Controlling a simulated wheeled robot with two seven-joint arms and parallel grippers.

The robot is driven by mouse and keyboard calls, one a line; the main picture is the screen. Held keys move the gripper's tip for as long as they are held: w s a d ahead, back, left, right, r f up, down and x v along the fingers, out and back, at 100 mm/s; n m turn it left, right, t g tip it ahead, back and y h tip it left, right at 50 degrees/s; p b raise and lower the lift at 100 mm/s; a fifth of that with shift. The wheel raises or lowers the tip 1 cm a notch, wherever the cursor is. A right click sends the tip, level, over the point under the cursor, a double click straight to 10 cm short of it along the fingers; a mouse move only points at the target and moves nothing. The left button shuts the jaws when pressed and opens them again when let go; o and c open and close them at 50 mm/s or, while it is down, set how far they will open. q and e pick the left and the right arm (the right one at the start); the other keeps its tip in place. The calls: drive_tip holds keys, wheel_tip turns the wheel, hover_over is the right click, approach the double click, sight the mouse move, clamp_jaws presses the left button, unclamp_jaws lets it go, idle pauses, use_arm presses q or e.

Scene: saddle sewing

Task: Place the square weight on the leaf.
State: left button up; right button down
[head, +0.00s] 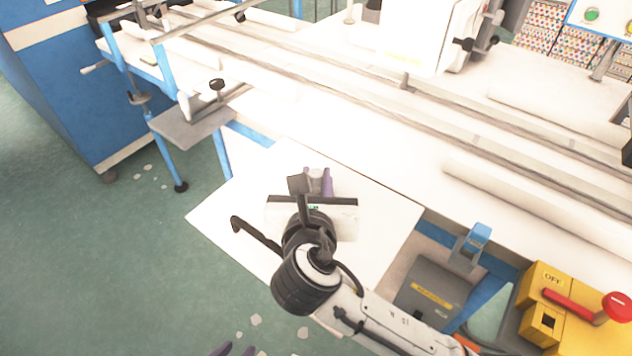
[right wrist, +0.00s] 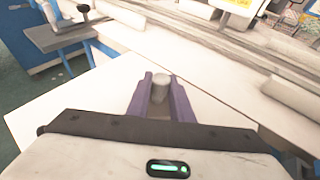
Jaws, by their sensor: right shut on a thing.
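My right gripper (head: 317,182) is over the white board, which I take to be the leaf (head: 230,210), its purple fingers pointing away from me. In the right wrist view its fingers (right wrist: 160,98) are shut on a small grey piece with a rounded top, which I take to be the weight (right wrist: 160,86). Its lower part is hidden, so I cannot tell its square shape or whether it touches the board. The board also shows in the right wrist view (right wrist: 60,110).
A long white table with metal rails (head: 400,105) runs behind the board. A small grey shelf (head: 192,128) is at the left. A grey pedal box (head: 430,292) and a yellow switch box with a red lever (head: 550,305) are at the lower right. The board's left half is bare.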

drive_tip(key=shift+f, duration=0.3)
drive_tip(key=c, duration=1.6)
unclamp_jaws()
drive_tip(key=shift+f, duration=0.25)
